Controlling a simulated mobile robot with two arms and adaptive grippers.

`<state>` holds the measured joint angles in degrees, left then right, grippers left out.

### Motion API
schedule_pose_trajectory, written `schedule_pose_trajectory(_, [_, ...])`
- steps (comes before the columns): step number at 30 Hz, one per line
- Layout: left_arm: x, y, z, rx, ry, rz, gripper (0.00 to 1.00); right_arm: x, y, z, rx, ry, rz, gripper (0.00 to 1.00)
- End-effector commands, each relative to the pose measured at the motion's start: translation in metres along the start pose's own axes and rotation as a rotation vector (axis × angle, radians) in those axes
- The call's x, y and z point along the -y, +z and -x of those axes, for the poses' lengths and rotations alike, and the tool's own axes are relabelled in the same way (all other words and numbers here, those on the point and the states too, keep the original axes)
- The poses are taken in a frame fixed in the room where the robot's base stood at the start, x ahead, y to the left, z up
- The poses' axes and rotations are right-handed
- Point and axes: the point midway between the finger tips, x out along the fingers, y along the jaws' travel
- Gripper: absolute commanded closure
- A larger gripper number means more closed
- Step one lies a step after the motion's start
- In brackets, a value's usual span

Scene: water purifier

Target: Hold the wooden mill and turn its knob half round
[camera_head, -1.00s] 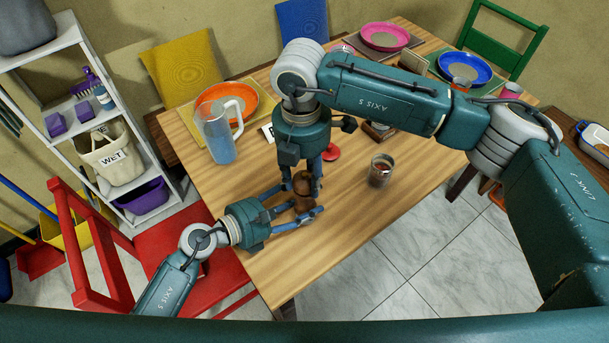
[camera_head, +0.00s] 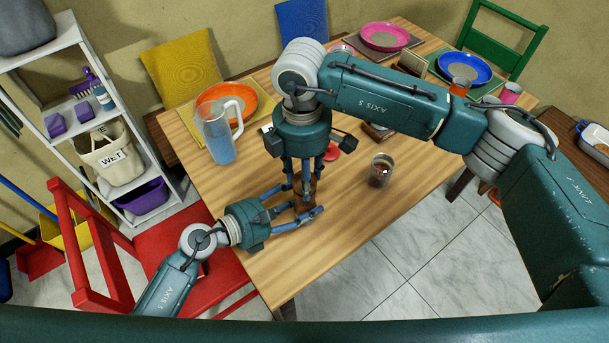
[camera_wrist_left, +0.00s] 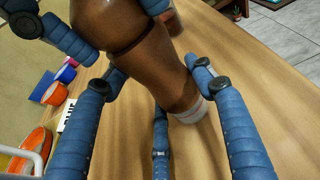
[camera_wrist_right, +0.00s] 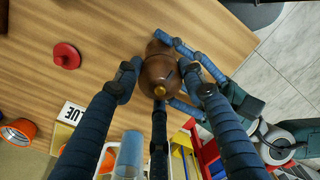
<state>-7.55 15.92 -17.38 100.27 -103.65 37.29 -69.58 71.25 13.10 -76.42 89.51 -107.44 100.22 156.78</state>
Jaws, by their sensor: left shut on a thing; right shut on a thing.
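The wooden mill (camera_head: 305,196) stands upright on the table, mostly hidden by my grippers in the head view. In the left wrist view its brown body (camera_wrist_left: 150,50) shows with a pale base. My left gripper (camera_head: 296,213) comes in from the left, low, and is shut on the mill's body. My right gripper (camera_head: 304,188) comes down from above and is shut on the mill's top. In the right wrist view the mill's round brown knob (camera_wrist_right: 160,74), with a small brass tip, sits between the right fingers (camera_wrist_right: 163,78).
A glass jar (camera_head: 381,170) stands right of the mill. A red round lid (camera_wrist_right: 66,57) lies on the table. A clear jug (camera_head: 217,137) stands at the left by an orange plate (camera_head: 216,102). The front of the table is bare.

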Motion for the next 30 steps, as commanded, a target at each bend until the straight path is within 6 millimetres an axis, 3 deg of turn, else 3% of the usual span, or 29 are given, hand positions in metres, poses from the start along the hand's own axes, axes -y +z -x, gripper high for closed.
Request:
schedule_pose_trajectory(11, [0.0, -0.001, 0.0, -0.002, 0.0, 0.0, 0.77, -0.001, 0.001, 0.001, 0.001, 0.002, -0.005, 0.86])
schedule_pose_trajectory(12, [0.0, -0.001, 0.0, -0.002, 0.0, 0.0, 0.77, -0.001, 0.001, 0.001, 0.001, 0.002, -0.005, 0.56])
schedule_pose_trajectory(15, [0.0, -0.001, 0.0, -0.002, 0.0, 0.0, 0.77, -0.001, 0.001, 0.0, 0.001, 0.002, -0.005, 0.4])
schedule_pose_trajectory(25, [0.0, -0.001, 0.0, -0.002, 0.0, 0.0, 0.77, -0.001, 0.0, 0.003, 0.0, 0.001, -0.003, 0.4])
schedule_pose_trajectory(30, [0.0, -0.001, 0.0, -0.002, 0.0, 0.0, 0.77, -0.001, 0.0, 0.026, 0.0, 0.004, -0.003, 0.4])
